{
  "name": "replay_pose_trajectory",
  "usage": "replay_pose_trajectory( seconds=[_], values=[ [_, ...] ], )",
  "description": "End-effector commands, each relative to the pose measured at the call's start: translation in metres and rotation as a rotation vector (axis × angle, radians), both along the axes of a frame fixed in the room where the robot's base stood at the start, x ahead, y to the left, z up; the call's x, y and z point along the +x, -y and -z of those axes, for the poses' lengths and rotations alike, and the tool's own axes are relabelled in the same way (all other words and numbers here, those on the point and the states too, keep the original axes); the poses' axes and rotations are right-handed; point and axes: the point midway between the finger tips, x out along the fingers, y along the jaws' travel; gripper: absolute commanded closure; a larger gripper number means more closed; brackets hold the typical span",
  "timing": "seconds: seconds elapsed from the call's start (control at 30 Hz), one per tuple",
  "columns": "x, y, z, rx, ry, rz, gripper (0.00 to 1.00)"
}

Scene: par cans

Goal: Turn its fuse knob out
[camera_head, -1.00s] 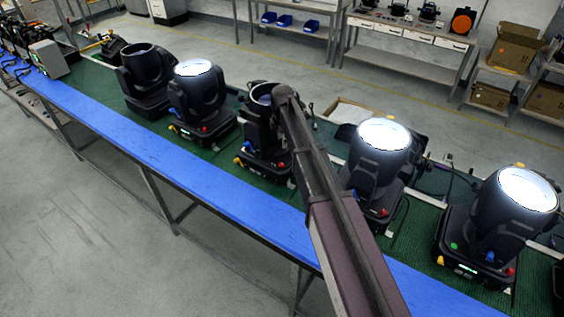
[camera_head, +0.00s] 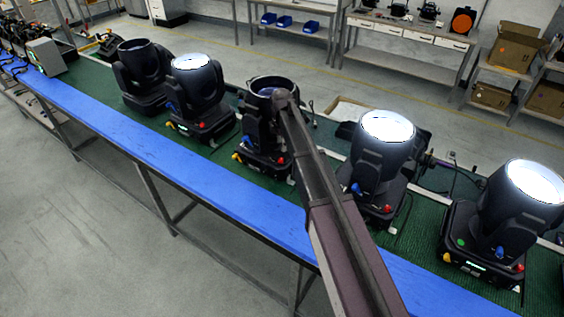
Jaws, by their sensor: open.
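A black fixture with an unlit lens (camera_head: 272,83) stands upright on the green bench top, partly behind my arm. Its base shows a blue knob, a red knob (camera_head: 281,160) and a yellow knob (camera_head: 237,156). I cannot tell which is the fuse knob. A second unlit fixture (camera_head: 140,75) stands farther left. Lit fixtures stand at left of centre (camera_head: 196,95), right of centre (camera_head: 376,160) and far right (camera_head: 505,215), with similar coloured knobs. My arm reaches from the bottom to the middle unlit fixture. My gripper is not visible; the arm hides what lies beyond its end.
A blue strip (camera_head: 150,150) runs along the bench's front edge. A grey box (camera_head: 46,56) and dark gear sit at its left end. A shallow open box (camera_head: 348,112) lies behind the fixtures. Open grey floor (camera_head: 80,230) lies in front. Shelves and cartons (camera_head: 513,47) stand behind.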

Motion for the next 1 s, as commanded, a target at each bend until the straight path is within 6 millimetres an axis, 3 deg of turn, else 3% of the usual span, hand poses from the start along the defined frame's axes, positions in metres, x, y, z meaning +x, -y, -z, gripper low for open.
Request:
replay_pose_trajectory(
  seconds=[0.6, 1.0],
  values=[
    [0.0, -0.001, 0.052, 0.0, 0.0, -0.001, 0.36],
    [0.0, -0.001, 0.072, 0.0, 0.0, -0.001, 0.36]
  ],
)
